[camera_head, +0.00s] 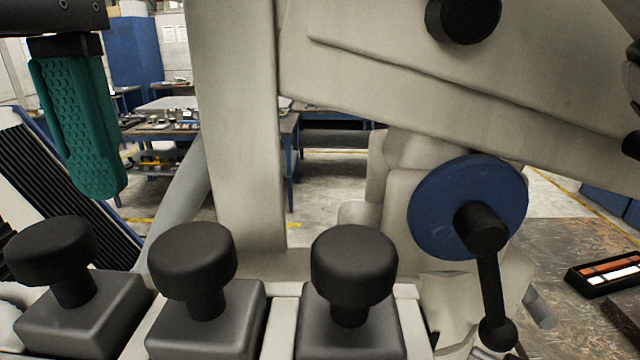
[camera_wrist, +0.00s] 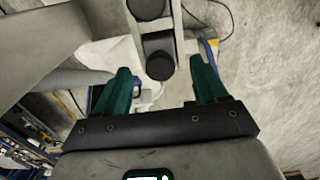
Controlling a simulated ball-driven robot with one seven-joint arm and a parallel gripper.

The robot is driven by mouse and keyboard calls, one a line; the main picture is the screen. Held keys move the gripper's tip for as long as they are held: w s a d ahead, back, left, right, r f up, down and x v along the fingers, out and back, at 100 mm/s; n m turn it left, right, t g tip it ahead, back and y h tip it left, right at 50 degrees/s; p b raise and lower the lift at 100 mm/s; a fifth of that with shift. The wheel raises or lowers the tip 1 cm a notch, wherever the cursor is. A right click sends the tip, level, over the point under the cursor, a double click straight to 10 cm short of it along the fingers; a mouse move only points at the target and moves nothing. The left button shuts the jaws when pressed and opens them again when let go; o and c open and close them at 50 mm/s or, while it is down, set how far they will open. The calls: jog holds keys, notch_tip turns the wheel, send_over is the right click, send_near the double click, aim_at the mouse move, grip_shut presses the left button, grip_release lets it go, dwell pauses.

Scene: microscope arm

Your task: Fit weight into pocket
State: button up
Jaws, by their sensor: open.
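Three dark grey weights with round black knobs stand in a row along the bottom of the head view: a left weight (camera_head: 80,312), a middle weight (camera_head: 205,318) and a right weight (camera_head: 350,320). They stand upright in or on the pale frame (camera_head: 240,150); how deep each sits is hidden. My gripper (camera_head: 82,130) hangs above and behind the left weight at upper left, with green fingers pointing down. In the wrist view my gripper (camera_wrist: 158,65) is open and empty, with a black knob (camera_wrist: 160,67) showing between its fingers, apart from them.
A pale sloping beam crosses the upper right, with a blue disc (camera_head: 468,208) and black crank below it. A brown table (camera_head: 570,265) holding a black tray (camera_head: 605,275) is at right. Blue workbenches stand in the background. A pale upright rises close right of my gripper.

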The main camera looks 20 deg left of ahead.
notch_tip(320, 180, up, 7)
jog(key=shift+r+p, duration=0.1)
jog(key=shift+p, duration=0.2)
dwell(0.5)
